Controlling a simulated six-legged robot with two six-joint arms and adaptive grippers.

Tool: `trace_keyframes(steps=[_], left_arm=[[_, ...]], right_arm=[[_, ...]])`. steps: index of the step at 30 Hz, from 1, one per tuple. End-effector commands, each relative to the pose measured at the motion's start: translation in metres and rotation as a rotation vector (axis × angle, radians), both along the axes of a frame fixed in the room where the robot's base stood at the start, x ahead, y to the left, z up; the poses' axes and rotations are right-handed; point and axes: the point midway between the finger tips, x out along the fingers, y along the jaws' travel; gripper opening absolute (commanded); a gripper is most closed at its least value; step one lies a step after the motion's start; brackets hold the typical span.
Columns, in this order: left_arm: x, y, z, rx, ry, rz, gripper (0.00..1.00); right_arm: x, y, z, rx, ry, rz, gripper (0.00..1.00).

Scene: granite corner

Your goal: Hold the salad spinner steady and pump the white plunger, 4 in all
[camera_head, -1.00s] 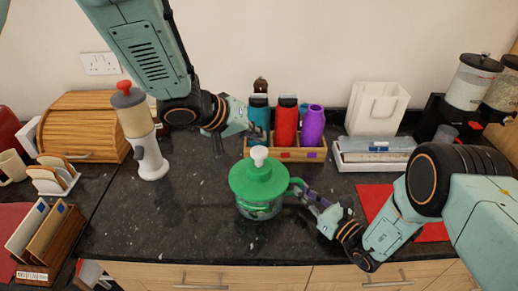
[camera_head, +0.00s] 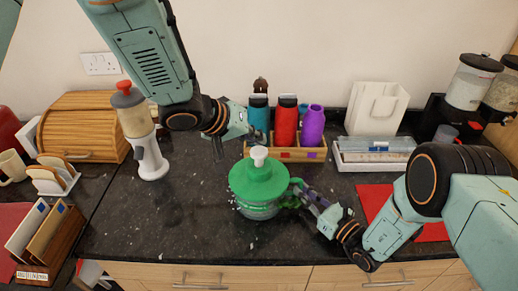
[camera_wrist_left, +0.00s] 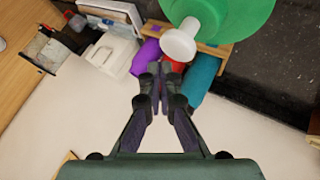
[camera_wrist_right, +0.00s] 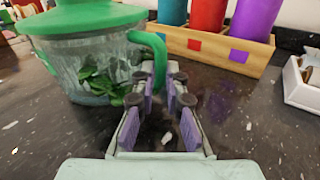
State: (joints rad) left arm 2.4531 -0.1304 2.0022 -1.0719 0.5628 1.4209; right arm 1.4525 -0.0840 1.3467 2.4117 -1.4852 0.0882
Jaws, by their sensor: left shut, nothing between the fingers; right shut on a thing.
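The salad spinner (camera_head: 258,187) stands upright on the dark counter, with a green lid, a clear bowl and a green side handle (camera_wrist_right: 155,52). Green leaves (camera_wrist_right: 108,86) show through the bowl in the right wrist view. The white plunger (camera_head: 259,153) stands up from the lid's middle; it also shows in the left wrist view (camera_wrist_left: 178,45). My right gripper (camera_head: 306,196) is shut on the handle at the spinner's right side. My left gripper (camera_head: 246,133) is shut and empty, above and behind the lid, apart from the plunger.
A wooden rack (camera_head: 290,154) with teal, red and purple bottles stands behind the spinner. A white-and-grey dispenser (camera_head: 144,135) stands to the left, beside a wooden bread bin (camera_head: 82,125). A white tray (camera_head: 372,163) is at the back right.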

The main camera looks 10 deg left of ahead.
Motion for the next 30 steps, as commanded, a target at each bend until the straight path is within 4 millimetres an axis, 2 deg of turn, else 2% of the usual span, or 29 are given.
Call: trace_keyframes(steps=[17,30], left_arm=[[-0.0001,0.0,-0.0002,0.0,0.0,0.0,0.0],[-0.0001,0.0,-0.0083,0.0,0.0,0.0,0.0]], right_arm=[[0.0003,0.0001,0.0006,0.001,-0.002,0.0,0.0],[0.0003,0.0001,0.0007,0.001,-0.002,0.0,0.0]])
